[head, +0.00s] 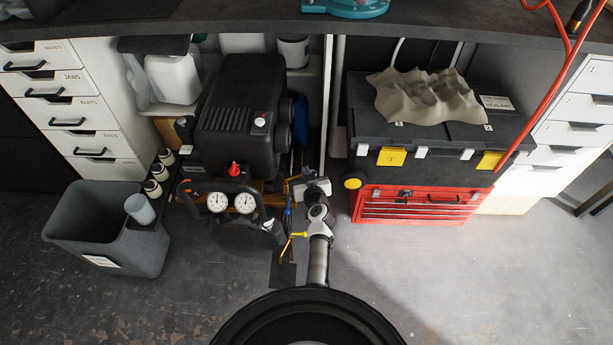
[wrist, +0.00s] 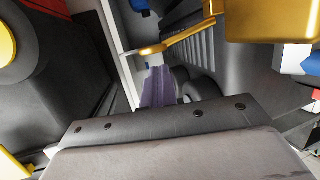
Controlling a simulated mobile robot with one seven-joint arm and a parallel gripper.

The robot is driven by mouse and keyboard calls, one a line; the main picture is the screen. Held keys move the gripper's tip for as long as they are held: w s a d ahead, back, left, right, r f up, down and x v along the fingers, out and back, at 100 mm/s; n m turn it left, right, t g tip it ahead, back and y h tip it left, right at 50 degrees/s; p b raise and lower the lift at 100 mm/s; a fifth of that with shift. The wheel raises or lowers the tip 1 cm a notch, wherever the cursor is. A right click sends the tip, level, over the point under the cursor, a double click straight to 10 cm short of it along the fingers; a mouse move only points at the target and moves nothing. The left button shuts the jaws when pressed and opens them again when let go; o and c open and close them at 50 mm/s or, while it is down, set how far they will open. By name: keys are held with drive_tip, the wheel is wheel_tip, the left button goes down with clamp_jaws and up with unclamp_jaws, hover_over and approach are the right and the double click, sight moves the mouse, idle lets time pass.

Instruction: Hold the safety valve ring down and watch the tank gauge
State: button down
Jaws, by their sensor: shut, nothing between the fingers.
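The black compressor (head: 237,115) stands under the bench with a red knob (head: 235,169) and two white round gauges on its front, the left one (head: 217,202) and the right one (head: 245,203). Their needles are too small to read, and I cannot tell which is the tank gauge. In the wrist view a brass ring (wrist: 150,50) on a thin stem sticks out from a brass body (wrist: 268,20). My gripper (wrist: 160,88) is shut and empty, its fingertips close to the ring; I cannot tell whether they touch. In the head view my wrist hides the ring.
A grey bin (head: 105,235) stands left of the compressor. A red toolbox (head: 415,204) and a black case (head: 430,140) are on the right. A red hose (head: 540,95) hangs at the far right. The floor (head: 480,270) in front is clear.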

drive_tip(key=shift+f, duration=0.5)
drive_tip(key=f+m+b, duration=0.1)
drive_tip(key=b, duration=0.2)
drive_tip(key=d+f+m+y+b, duration=0.1)
drive_tip(key=b, duration=0.2)
drive_tip(key=shift+w, duration=0.1)
drive_tip(key=shift+f, duration=0.1)
idle(6.7)
